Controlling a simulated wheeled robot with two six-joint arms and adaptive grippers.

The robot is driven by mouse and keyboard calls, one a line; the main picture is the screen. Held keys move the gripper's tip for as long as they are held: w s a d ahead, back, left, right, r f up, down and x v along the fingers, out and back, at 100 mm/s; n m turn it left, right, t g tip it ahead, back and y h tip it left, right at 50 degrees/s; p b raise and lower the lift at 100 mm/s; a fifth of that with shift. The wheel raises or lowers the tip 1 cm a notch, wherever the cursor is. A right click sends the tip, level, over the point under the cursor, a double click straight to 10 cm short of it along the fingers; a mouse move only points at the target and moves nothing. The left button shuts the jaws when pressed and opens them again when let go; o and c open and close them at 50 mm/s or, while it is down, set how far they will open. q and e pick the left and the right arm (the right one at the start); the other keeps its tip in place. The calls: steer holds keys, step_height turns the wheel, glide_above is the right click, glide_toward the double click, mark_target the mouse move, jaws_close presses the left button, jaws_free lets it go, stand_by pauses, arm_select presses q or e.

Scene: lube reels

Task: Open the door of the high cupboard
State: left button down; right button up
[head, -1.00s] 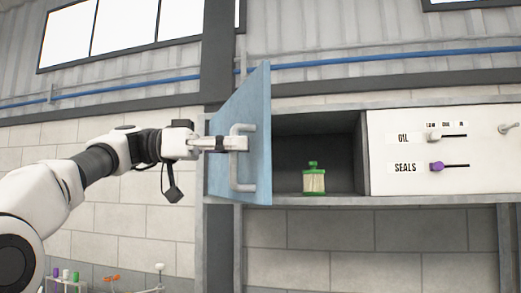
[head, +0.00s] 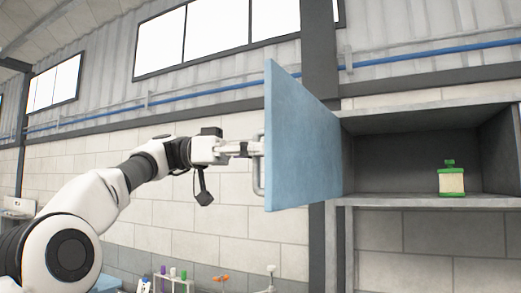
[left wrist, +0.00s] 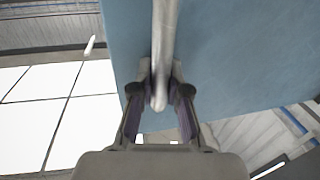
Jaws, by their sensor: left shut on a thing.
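The blue cupboard door (head: 303,142) stands swung open on its left side, and the dark cupboard inside (head: 405,160) is exposed. My left gripper (head: 256,149) is at the door's grey bar handle (head: 259,178), on the far left face of the door. In the left wrist view the two fingers (left wrist: 160,85) are closed around the handle (left wrist: 165,40), with the blue door panel (left wrist: 225,60) behind it. My right gripper is in neither view.
A green-capped bottle (head: 452,180) with a cream label stands on the cupboard floor. A grey post (head: 320,60) rises behind the door. A rack with coloured tubes (head: 173,278) stands low at the left.

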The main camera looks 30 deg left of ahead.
arm_select(q)
steer(key=shift+f, duration=0.1)
steer(key=shift+d, duration=0.1)
steer(key=c, duration=1.4)
jaws_free()
steer(key=shift+s, duration=0.1)
